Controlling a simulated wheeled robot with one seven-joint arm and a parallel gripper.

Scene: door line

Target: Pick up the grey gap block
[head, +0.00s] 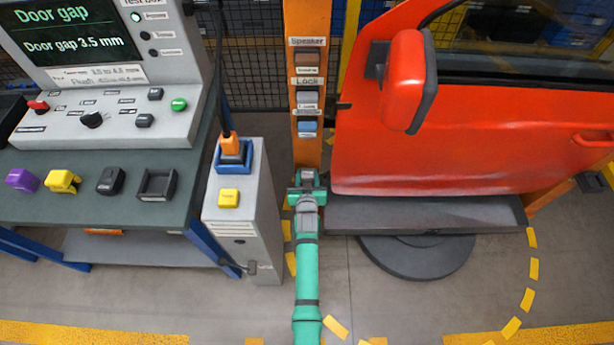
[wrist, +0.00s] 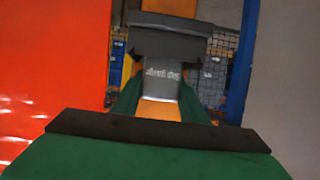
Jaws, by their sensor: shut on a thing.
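My gripper (head: 307,184) is low in front of the orange post, left of the red car door. In the wrist view the grey gap block (wrist: 162,80), with lettering on its face, sits between the green fingers, and my gripper (wrist: 160,104) is shut on it. A wide dark grey piece (wrist: 170,40) shows just beyond the block; I cannot tell whether the two touch. In the head view my gripper mostly hides the block.
The orange post (head: 308,130) carries labelled holders. The red door (head: 480,140) with its mirror (head: 404,82) stands close on the right above a grey platform (head: 425,214). A grey pedestal (head: 258,205) and a bench (head: 90,215) with a test box (head: 120,118) stand on the left.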

